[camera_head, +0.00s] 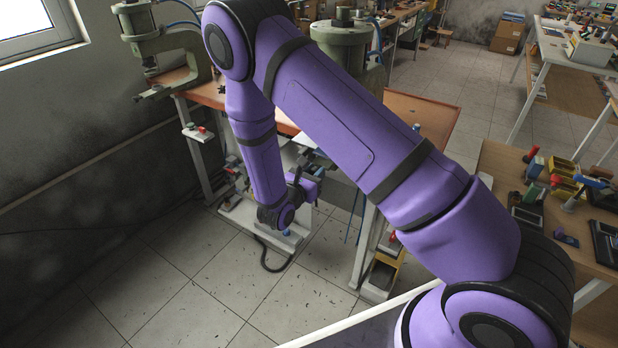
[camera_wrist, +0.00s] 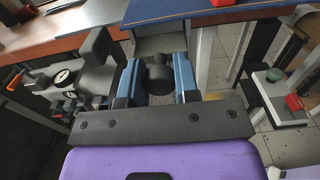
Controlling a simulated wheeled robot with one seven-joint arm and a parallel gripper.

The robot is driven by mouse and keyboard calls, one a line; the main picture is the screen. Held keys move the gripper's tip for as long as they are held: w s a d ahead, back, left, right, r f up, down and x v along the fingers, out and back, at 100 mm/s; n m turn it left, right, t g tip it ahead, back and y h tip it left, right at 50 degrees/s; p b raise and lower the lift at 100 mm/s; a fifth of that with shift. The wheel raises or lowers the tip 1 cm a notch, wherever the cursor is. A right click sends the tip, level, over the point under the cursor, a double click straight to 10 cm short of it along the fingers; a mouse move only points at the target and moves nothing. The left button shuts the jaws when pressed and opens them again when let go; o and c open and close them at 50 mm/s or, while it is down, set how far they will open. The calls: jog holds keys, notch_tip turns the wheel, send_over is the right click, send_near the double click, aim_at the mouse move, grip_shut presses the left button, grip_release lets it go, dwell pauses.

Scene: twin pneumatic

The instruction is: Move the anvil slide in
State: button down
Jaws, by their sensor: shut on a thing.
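My gripper's blue fingers (camera_wrist: 158,74) are shut on a dark round knob (camera_wrist: 159,82) in the wrist view. A grey block-like part (camera_wrist: 160,45) lies just beyond the knob, below the bench edge; I take it to be the anvil slide, but its full shape and how far in it sits are hidden. In the head view my gripper (camera_head: 308,183) is low by the bench, partly covered by my wrist. The knob cannot be made out there.
Two green presses, left (camera_head: 168,48) and right (camera_head: 345,42), stand on the brown bench (camera_head: 425,112). The wrist view shows a gauge (camera_wrist: 65,77) at left and a box with a red button (camera_wrist: 294,103) at right. Open tiled floor (camera_head: 185,295) lies in front.

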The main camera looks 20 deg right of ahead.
jog(key=shift+d, duration=0.1)
jog(key=c, duration=0.8)
grip_release()
jog(key=shift+w+d, duration=0.1)
jog(key=shift+w, duration=0.05)
jog(key=shift+c, duration=0.2)
jog(key=v, duration=1.1)
